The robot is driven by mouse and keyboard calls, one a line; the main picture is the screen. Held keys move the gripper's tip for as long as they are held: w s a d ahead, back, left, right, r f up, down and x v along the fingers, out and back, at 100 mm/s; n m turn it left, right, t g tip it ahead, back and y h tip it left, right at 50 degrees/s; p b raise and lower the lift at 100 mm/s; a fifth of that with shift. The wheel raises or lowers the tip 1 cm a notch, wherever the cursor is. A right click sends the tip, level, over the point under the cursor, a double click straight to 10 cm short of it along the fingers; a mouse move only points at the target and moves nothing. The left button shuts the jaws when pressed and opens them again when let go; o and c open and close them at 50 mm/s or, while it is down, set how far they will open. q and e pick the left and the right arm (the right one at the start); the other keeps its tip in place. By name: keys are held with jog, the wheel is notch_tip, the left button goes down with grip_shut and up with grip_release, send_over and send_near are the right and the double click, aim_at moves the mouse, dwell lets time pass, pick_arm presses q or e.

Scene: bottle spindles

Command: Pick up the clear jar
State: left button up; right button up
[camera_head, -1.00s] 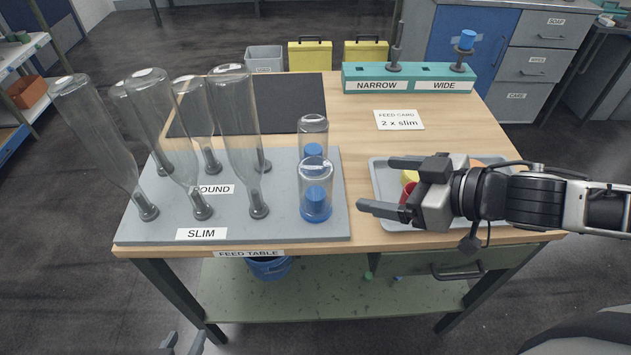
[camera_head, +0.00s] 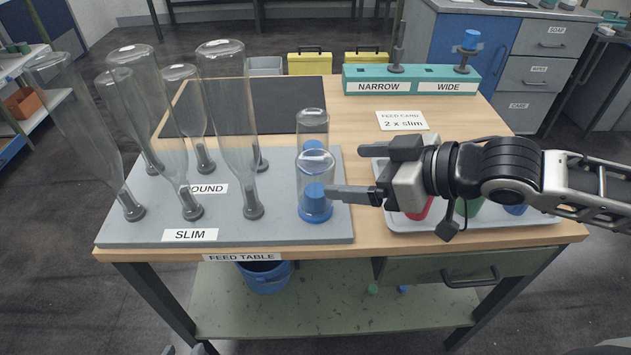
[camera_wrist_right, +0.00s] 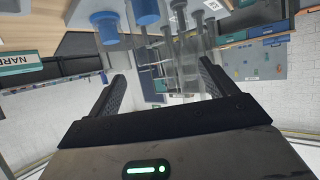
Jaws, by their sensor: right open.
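Two clear jars stand upside down over blue spindles on the right side of the grey board (camera_head: 280,225) in the head view. The front jar (camera_head: 316,168) is nearer the table's front edge, and the rear jar (camera_head: 312,122) stands just behind it. My right gripper (camera_head: 346,173) is open and empty, to the right of the jars, fingers pointing left. Its lower fingertip overlaps the front jar's right edge in the picture; I cannot tell whether they touch. In the right wrist view, blue spindles (camera_wrist_right: 105,27) show ahead of the spread fingers. My left gripper is not in view.
Several tall clear bottles (camera_head: 236,120) stand inverted on grey spindles left of the jars. A tray (camera_head: 400,222) with coloured items lies under my right arm. A teal rack (camera_head: 410,78) and a feed card (camera_head: 402,120) are at the back.

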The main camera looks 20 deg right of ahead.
aim_at(329, 169)
jog(key=x, duration=0.5)
jog(key=shift+w+a+f, duration=0.1)
jog(key=shift+w+a, duration=0.1)
jog(key=shift+w, duration=0.15)
jog(key=x, duration=0.5)
jog(key=shift+w+d, duration=0.15)
jog(key=shift+d, duration=0.1)
jog(key=c, duration=1.2)
